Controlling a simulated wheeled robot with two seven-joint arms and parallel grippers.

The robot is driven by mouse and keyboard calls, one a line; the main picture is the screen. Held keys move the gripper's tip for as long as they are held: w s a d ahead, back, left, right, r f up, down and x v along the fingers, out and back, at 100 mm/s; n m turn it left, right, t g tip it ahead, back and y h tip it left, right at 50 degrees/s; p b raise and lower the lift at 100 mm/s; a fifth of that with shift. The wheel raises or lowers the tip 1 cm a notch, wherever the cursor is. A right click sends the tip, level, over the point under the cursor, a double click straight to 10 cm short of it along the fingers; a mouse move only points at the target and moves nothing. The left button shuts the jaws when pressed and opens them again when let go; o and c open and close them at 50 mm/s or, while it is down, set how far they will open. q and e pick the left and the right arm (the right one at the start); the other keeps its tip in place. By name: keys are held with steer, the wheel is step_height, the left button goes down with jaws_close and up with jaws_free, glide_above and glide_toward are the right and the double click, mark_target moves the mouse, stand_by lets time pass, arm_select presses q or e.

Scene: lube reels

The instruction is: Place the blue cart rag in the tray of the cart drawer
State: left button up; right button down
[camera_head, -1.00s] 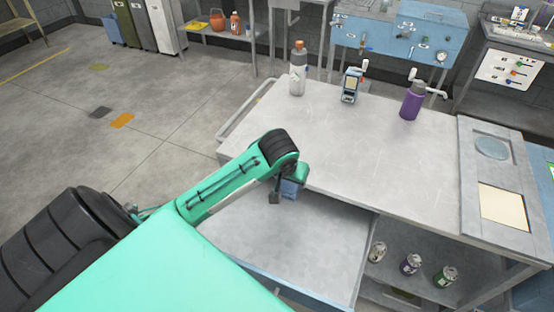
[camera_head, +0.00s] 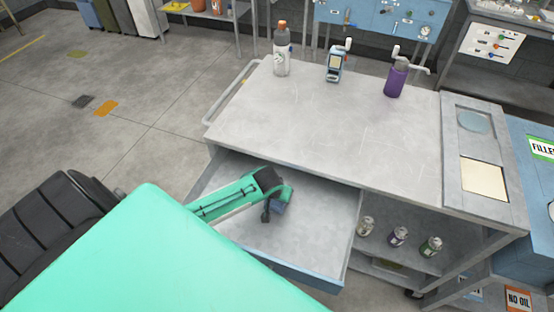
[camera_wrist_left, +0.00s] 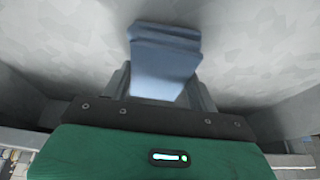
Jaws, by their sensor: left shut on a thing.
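The blue cart rag (camera_wrist_left: 165,62) is a folded blue cloth held between the fingers of my left gripper (camera_wrist_left: 162,85) in the left wrist view. In the head view the rag (camera_head: 279,208) is a small blue patch at the gripper (camera_head: 272,212), partly hidden by it. The gripper is over the pale grey tray of the open cart drawer (camera_head: 315,245). I cannot tell whether the rag touches the tray floor. My right gripper is not in view.
Several cans (camera_head: 398,236) stand on the shelf right of the drawer. The tray's right part is clear.

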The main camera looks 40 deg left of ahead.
arm_select(q)
steer(key=shift+f, duration=0.2)
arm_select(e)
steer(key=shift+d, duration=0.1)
arm_select(q)
steer(key=shift+f, duration=0.15)
steer(key=o, duration=1)
steer(key=shift+c, duration=0.2)
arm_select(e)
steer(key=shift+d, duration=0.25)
arm_select(q)
steer(key=b+v, duration=0.1)
steer(key=v, duration=1.1)
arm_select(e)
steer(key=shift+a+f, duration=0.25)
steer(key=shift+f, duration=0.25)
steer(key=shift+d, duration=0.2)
arm_select(q)
steer(key=shift+s, duration=0.15)
